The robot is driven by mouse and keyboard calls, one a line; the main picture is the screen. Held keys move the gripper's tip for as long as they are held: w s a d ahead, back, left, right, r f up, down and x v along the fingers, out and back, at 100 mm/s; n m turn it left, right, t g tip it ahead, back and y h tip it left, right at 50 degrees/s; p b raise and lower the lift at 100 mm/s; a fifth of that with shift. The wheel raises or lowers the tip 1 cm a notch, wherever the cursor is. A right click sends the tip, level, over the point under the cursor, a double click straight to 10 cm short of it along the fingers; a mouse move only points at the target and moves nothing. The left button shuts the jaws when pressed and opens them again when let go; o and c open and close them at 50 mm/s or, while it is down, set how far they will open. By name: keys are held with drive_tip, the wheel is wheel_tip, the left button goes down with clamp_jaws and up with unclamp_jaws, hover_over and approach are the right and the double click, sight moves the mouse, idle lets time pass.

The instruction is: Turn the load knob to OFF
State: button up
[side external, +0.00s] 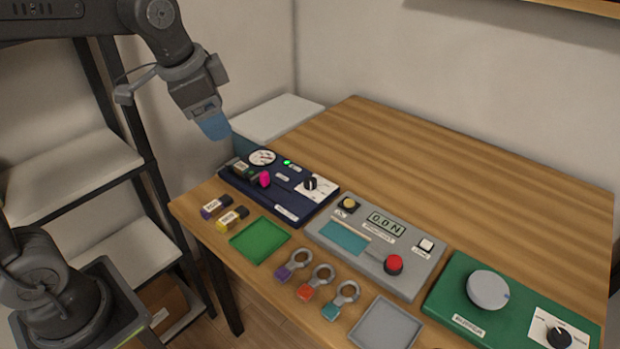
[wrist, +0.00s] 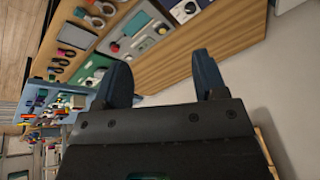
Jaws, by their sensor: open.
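In the side external view, a dark blue panel (side external: 267,197) bears a small black knob (side external: 310,184) on a white plate. A green panel (side external: 470,301) at the right has another black knob (side external: 558,336) on a white plate and a large grey dial (side external: 487,290). The lettering around the knobs is too small to read, so I cannot tell which is the load knob or where it points. My gripper (side external: 213,124) is above and left of the blue panel, apart from everything. In the wrist view its two blue fingers (wrist: 162,85) are spread, with nothing between them.
A grey panel (side external: 332,257) with a display and a red button (side external: 393,264) sits between the two. Several ring-handled tools, a green tray (side external: 259,240) and a grey tray (side external: 385,324) lie along the front edge. The wooden table (side external: 440,170) is clear behind the panels.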

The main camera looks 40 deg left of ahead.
drive_tip(key=w+f+m+g, duration=0.15)
drive_tip(key=w+m, duration=0.35)
drive_tip(key=w, duration=0.6)
drive_tip(key=m+g, duration=0.3)
drive_tip(key=m, duration=0.6)
hover_over(310, 180)
wheel_tip(310, 180, down, 17)
drive_tip(key=shift+t, duration=0.25)
wheel_tip(310, 180, down, 13)
drive_tip(key=shift+r, duration=0.2)
drive_tip(key=shift+c, duration=0.3)
drive_tip(key=c, duration=0.9)
drive_tip(key=shift+o, duration=0.2)
